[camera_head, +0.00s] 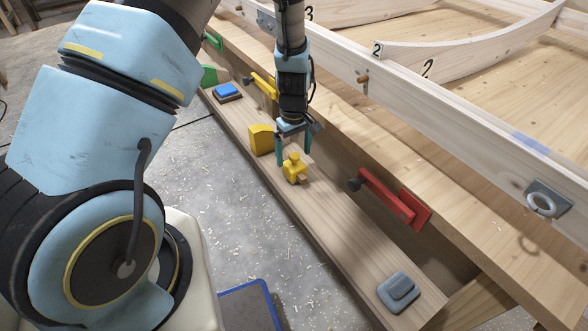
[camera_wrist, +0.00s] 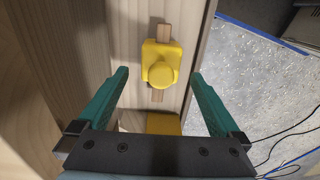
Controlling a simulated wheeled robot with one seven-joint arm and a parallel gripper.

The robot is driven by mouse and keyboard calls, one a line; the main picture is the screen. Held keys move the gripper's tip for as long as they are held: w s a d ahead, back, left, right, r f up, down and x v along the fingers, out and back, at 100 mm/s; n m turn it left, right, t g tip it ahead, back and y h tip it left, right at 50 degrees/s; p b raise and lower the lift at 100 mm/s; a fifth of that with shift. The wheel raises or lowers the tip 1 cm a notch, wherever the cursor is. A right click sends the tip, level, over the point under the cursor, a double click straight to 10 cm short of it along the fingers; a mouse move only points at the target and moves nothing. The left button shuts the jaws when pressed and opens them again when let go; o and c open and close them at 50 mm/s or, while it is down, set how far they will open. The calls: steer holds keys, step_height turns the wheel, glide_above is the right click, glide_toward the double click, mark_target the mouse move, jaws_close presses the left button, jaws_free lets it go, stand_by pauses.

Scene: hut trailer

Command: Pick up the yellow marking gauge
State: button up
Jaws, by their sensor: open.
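The yellow marking gauge (camera_head: 293,169) lies on the long wooden shelf (camera_head: 320,217). It has a yellow block with a round knob and a short wooden bar through it. My gripper (camera_head: 294,155) is open and empty, pointing down just over the gauge. In the wrist view the gauge (camera_wrist: 160,65) shows at and just beyond the gap between the teal fingertips (camera_wrist: 160,76), with neither finger seen touching it. How far the tips are above the shelf is hard to tell.
A yellow-faced wooden block (camera_head: 261,139) stands close behind the gauge. A red clamp (camera_head: 390,199), a grey block (camera_head: 398,292), a blue block (camera_head: 227,91) and a yellow clamp (camera_head: 263,86) are along the shelf and bench. The bench side wall rises to the right.

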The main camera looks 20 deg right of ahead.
mark_target(294, 163)
step_height(294, 163, down, 5)
steer(key=shift+f+p, duration=0.1)
steer(key=shift+p, duration=0.2)
steer(key=shift+c, duration=0.2)
jaws_close()
step_height(294, 163, up, 10)
steer(key=shift+r, duration=0.15)
stand_by(0.8)
steer(key=c, duration=0.6)
jaws_free()
steer(key=c, duration=0.6)
